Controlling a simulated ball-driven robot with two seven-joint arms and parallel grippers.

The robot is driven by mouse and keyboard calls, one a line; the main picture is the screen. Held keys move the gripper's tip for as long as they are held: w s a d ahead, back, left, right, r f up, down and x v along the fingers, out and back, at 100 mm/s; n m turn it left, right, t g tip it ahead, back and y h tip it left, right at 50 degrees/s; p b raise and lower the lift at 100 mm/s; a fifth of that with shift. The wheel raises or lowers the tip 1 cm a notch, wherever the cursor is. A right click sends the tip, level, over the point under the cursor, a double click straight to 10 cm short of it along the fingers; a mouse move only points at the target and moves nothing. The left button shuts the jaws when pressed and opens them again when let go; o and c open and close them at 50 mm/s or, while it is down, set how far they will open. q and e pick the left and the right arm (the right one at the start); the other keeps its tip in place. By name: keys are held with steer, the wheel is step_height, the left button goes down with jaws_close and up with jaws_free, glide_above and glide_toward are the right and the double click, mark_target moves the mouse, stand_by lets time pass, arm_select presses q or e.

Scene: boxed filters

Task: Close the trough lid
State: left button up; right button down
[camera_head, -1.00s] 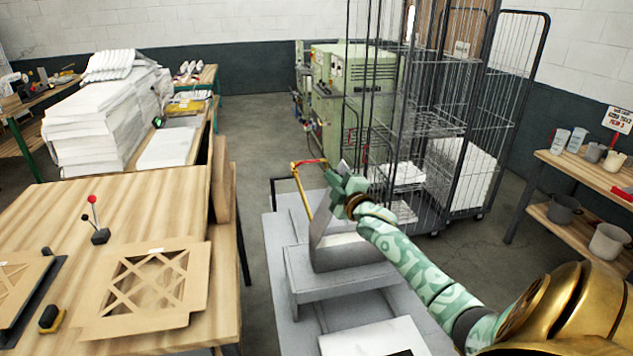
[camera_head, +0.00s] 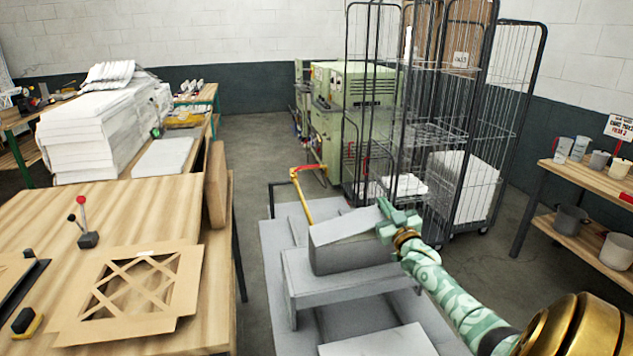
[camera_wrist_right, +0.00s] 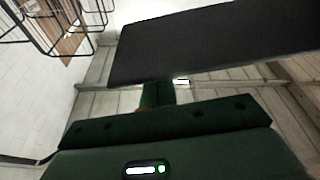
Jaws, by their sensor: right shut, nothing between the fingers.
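The trough (camera_head: 350,258) is a grey box on a grey stepped stand in the middle of the head view. Its pale grey lid (camera_head: 338,227) lies over the top, sloping slightly; I cannot tell whether it is fully seated. My right gripper (camera_head: 384,208), pale green, is shut and empty at the lid's upper right edge, touching it or very close. In the right wrist view a dark flat panel (camera_wrist_right: 215,42), probably the lid, is just beyond the shut fingers (camera_wrist_right: 157,95). My left gripper is not in view.
A yellow pipe with a red handle (camera_head: 302,185) rises behind the trough. A wire cage trolley (camera_head: 430,130) stands close behind my right gripper. A wooden table (camera_head: 60,215) with a cardboard frame (camera_head: 140,250) is on the left. A shelf (camera_head: 590,185) is at right.

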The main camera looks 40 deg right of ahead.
steer(key=f+m+b, duration=0.1)
steer(key=f, duration=0.1)
steer(key=f+m+b, duration=0.1)
steer(key=d+f+m+h+b, duration=0.1)
steer(key=f+m, duration=0.1)
steer(key=shift+s+d+f+g, duration=0.1)
steer(key=shift+s+f+g, duration=0.2)
steer(key=shift+s, duration=0.1)
steer(key=shift+f, duration=0.15)
steer(key=r+p, duration=0.1)
steer(key=r, duration=0.1)
steer(key=r+p, duration=0.1)
steer(key=p, duration=0.1)
steer(key=r+p, duration=0.1)
steer(key=r, duration=0.1)
steer(key=shift+w+d+r+p, duration=0.1)
steer(key=shift+w+r+p, duration=0.15)
steer(key=shift+r+p, duration=0.1)
steer(key=f+v, duration=0.1)
steer(key=v, duration=0.9)
steer(key=shift+s, duration=0.1)
